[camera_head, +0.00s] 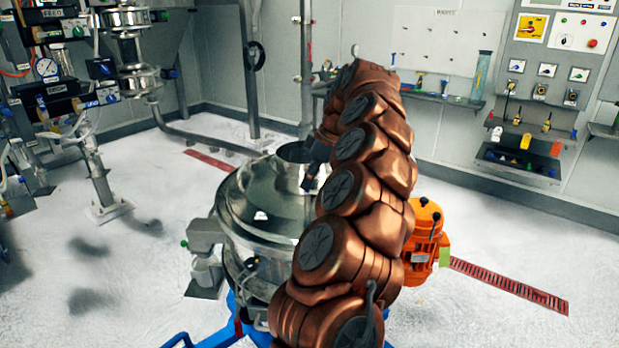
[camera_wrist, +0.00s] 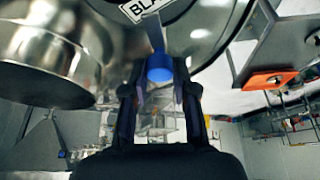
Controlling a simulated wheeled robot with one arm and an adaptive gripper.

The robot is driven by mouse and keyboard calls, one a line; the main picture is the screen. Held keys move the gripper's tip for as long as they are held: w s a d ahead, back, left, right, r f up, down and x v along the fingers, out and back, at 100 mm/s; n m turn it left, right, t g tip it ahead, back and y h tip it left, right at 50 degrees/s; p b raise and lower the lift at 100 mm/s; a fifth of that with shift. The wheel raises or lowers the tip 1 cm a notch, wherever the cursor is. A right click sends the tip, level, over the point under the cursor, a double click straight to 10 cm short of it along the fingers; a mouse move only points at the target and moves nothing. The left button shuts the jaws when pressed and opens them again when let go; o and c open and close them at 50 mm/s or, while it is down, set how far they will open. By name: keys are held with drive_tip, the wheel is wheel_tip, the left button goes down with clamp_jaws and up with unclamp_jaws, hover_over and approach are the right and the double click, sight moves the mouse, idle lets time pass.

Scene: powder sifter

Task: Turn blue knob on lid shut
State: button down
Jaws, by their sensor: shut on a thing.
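The sifter lid (camera_head: 265,195) is a round, shiny metal dome with a short open cylinder (camera_head: 297,160) on top. My gripper is shut on the blue knob. In the head view my gripper (camera_head: 314,168) is a dark shape beside the cylinder, mostly hidden by my copper arm. The knob is hidden there, so I cannot tell its turn angle.
A curved metal cylinder wall (camera_wrist: 50,65) stands close to the left of my gripper in the wrist view. An orange motor (camera_head: 424,240) sits at the sifter's right side. Pipes and valves (camera_head: 130,50) stand at the left. The floor (camera_head: 500,245) at right is open.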

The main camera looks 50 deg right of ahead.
drive_tip(key=c, duration=0.9)
unclamp_jaws()
drive_tip(key=shift+v, duration=3.7)
